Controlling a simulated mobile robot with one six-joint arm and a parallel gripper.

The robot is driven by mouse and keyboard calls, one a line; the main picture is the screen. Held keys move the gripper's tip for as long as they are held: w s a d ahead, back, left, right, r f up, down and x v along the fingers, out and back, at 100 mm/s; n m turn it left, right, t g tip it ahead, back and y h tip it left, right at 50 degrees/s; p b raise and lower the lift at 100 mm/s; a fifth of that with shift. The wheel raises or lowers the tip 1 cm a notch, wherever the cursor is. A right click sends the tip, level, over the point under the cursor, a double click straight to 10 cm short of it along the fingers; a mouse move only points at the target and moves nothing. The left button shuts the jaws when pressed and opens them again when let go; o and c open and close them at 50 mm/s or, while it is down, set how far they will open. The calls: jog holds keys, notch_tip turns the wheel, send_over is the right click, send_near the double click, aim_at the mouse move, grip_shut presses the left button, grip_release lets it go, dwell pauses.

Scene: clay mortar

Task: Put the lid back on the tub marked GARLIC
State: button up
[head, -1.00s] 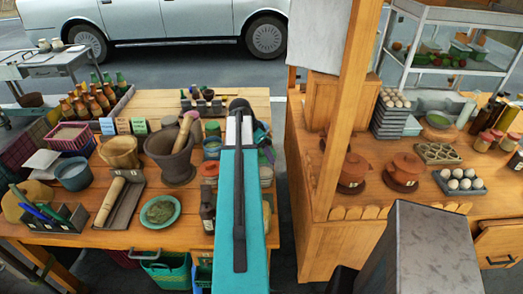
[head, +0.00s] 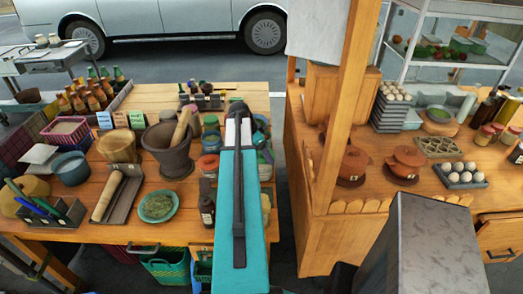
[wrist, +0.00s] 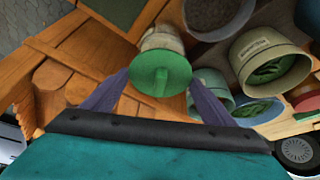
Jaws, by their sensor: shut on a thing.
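No GARLIC marking is readable. Beside it stands a pale open tub (wrist: 243,52) with green leaves inside and a small label too blurred to read. Another pale tub (wrist: 211,82) is partly behind my right finger. In the head view my arm hides the gripper and the lid.
In the head view a stone mortar (head: 171,158) with a pestle, a green plate (head: 158,207) and a dark bottle (head: 207,204) stand left of my arm. Small jars (head: 211,143) crowd close to it. A wooden post (head: 345,110) rises at the right counter.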

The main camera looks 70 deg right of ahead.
jog(key=shift+f+b, duration=0.45)
jog(key=shift+f, duration=0.5)
jog(key=shift+f+b, duration=0.2)
jog(key=shift+b, duration=0.45)
dwell(2.3)
dwell(0.4)
jog(key=o, duration=1.1)
jog(key=shift+r, duration=0.2)
jog(key=shift+r+p, duration=1.55)
jog(key=shift+r, duration=1.8)
jog(key=shift+c, duration=0.4)
